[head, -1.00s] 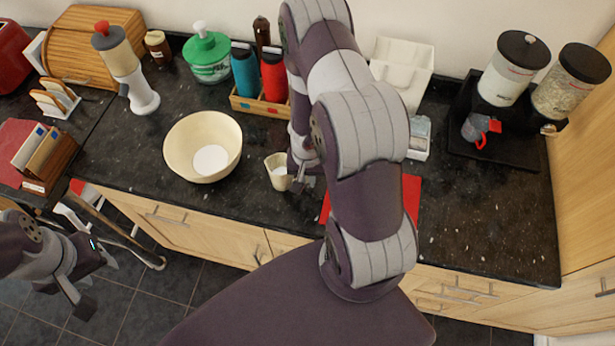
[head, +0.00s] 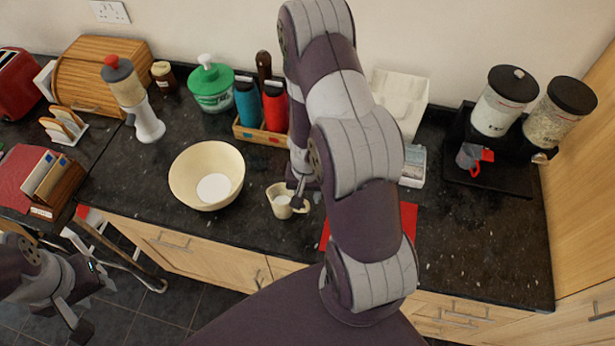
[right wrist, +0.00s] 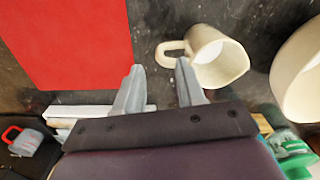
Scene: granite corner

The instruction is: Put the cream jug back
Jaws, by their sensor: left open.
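The cream jug (head: 281,203) stands upright on the dark counter to the right of the cream bowl (head: 190,182). Its handle points right, toward my right arm. In the right wrist view the jug (right wrist: 222,62) has its handle just beyond the right-hand fingertip. My right gripper (right wrist: 157,76) is open, with nothing between its fingers. In the head view my right gripper (head: 299,192) is mostly hidden by its own arm. My left gripper (head: 78,318) is open and empty, low at the left in front of the counter.
A red mat (head: 409,219) lies right of the jug, partly behind my arm. A wooden caddy (head: 259,134) with red and blue canisters stands behind. A white bin (head: 401,97) and cereal dispensers (head: 505,101) stand further right. Counter between mat and dispensers is clear.

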